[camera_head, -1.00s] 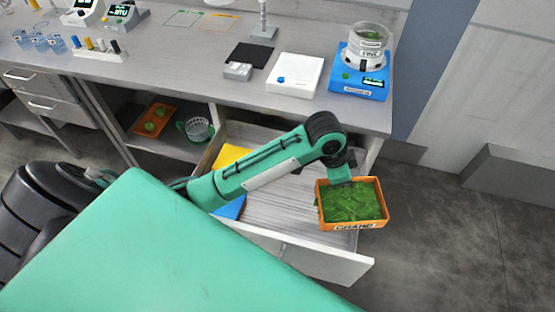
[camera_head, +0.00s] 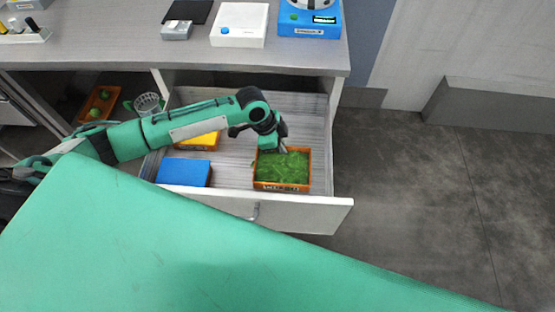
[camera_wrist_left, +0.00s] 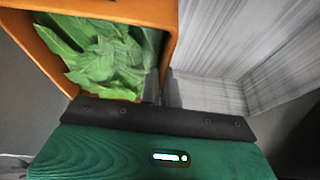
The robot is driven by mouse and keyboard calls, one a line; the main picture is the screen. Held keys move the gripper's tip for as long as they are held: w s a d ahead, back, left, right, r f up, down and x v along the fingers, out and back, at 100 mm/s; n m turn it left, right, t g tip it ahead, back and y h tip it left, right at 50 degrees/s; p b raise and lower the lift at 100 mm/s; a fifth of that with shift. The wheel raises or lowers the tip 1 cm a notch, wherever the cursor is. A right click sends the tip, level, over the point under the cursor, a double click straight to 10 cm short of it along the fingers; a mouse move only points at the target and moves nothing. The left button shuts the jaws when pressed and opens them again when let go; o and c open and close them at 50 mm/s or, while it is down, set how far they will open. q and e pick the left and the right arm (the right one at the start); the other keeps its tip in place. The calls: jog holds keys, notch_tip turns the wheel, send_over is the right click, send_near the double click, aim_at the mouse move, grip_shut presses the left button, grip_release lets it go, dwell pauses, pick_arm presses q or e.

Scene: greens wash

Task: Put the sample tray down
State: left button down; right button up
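The sample tray (camera_head: 308,172) is orange, labelled at the front and filled with leafy greens (camera_head: 283,170). It shows at the right end of the open drawer (camera_head: 235,158), near the drawer's front panel. I cannot tell whether its base touches the drawer floor. My left gripper (camera_head: 284,148) is at the tray's back rim and appears shut on its wall. My right gripper is not in view.
An orange tray with green items (camera_head: 97,103) is on the shelf at left.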

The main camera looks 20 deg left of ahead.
pick_arm(q)
notch_tip(320, 180, down, 11)
jog(key=shift+r, duration=0.15)
dwell(0.4)
jog(key=shift+f, duration=0.2)
jog(key=c, duration=1.6)
grip_release()
jog(key=shift+c, duration=0.2)
jog(key=shift+r, duration=0.1)
jog(key=v, duration=1.2)
jog(key=shift+r+b, duration=0.15)
jog(key=shift+b, duration=0.15)
